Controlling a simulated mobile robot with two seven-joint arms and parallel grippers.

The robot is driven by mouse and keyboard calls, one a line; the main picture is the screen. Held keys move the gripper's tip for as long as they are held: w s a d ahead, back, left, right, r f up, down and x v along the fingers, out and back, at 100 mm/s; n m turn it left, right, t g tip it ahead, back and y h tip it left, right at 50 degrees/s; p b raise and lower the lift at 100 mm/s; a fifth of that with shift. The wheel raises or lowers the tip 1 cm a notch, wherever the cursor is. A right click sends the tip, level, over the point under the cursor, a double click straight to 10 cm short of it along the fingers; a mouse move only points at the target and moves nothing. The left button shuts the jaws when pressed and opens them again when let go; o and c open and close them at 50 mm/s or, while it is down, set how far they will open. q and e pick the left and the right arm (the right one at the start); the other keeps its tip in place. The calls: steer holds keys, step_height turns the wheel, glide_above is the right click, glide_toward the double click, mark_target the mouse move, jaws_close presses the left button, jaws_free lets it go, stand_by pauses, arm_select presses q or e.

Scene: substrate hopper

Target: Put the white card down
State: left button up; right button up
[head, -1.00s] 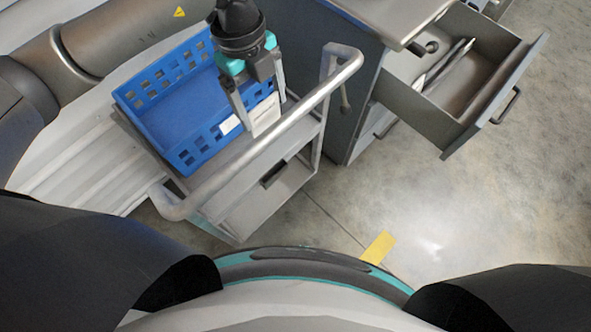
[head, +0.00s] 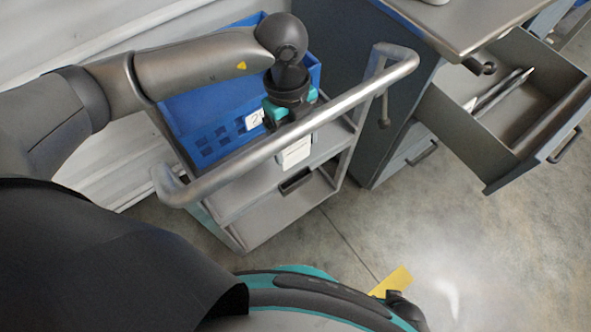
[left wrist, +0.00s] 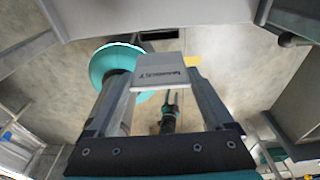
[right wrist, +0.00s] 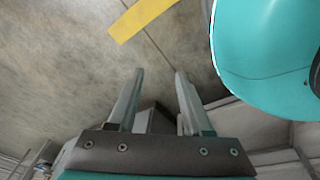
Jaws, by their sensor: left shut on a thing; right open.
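The white card (head: 296,151) is held in my left gripper (head: 287,113), partly behind the cart's handle rail in the head view. It shows just below the rail, against the grey cart's top (head: 333,143). In the left wrist view the card (left wrist: 158,72) sits between the fingertips, with small dark print on its face. I cannot tell whether it touches the cart. My right gripper (right wrist: 159,76) is open and empty over the floor in the right wrist view.
A blue crate (head: 213,143) with a white label stands on the cart, beside my left gripper. The cart's handle rail (head: 335,98) crosses in front of the gripper. A grey cabinet with an open drawer (head: 540,75) stands right. Yellow tape (head: 397,281) marks the clear floor.

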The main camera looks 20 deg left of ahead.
mark_target(295, 156)
arm_select(q)
step_height(295, 156, down, 6)
steer(key=shift+f+b, duration=0.15)
steer(key=shift+b, duration=0.85)
steer(key=shift+f+b, duration=0.85)
steer(key=shift+f, duration=1.85)
arm_select(e)
steer(key=w+a+r, duration=0.4)
steer(key=w+r, duration=0.1)
steer(key=r, duration=0.1)
steer(key=shift+w+a+r+y, duration=0.2)
steer(key=shift+a+y, duration=0.1)
steer(key=shift+a, duration=0.05)
arm_select(q)
steer(key=shift+f, duration=0.1)
steer(key=o, duration=1.2)
arm_select(e)
steer(key=shift+w+r, duration=0.1)
steer(key=shift+r, duration=0.05)
